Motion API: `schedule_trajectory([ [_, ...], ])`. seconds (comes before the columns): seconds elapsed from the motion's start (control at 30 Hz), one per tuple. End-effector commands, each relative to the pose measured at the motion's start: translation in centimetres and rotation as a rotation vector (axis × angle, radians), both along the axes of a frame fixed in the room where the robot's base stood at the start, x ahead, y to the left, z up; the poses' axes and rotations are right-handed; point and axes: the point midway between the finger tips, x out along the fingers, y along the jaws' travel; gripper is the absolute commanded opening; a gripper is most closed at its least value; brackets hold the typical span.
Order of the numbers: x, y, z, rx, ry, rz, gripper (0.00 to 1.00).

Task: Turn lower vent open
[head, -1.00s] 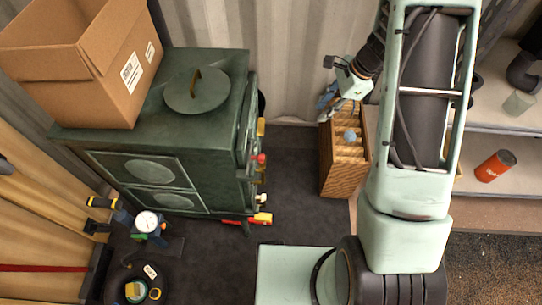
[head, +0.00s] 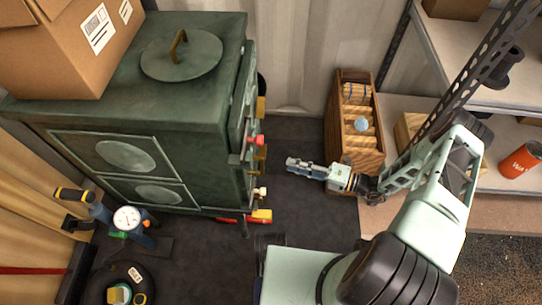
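A dark green stove-like cabinet (head: 225,165) stands at the left, with its front seen edge-on on its right side. Small fittings stick out there: a red knob (head: 256,140), brass pieces (head: 260,107) above and below it, and a pale knob (head: 260,192) low down. I cannot tell which fitting belongs to the lower vent, and the vent's face is hidden at this angle. My gripper (head: 297,164) points left at the cabinet front, level with the lower fittings and apart from them. Its fingers are too small to tell open from shut. I see nothing held.
A cardboard box (head: 60,50) sits on the cabinet top beside a round lid (head: 182,56). A wooden crate (head: 367,145) stands behind my gripper. A red and yellow object (head: 262,216) lies below the cabinet front. Shelves (head: 395,115) with an orange can (head: 520,160) are right. Dark floor between is clear.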

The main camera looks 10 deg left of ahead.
Motion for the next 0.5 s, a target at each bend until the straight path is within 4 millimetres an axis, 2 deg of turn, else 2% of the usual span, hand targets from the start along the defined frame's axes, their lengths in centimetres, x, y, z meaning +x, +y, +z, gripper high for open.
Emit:
schedule_trajectory([
  [0.03, 0.1, 0.2, -0.9, 0.042, 0.031, -0.036, 0.25],
  [0.3, 0.7, 0.8, -1.3, 0.134, 0.098, -0.108, 0.25],
  [0.5, 1.5, 3.4, -1.3, 0.133, 0.098, -0.104, 0.25],
])
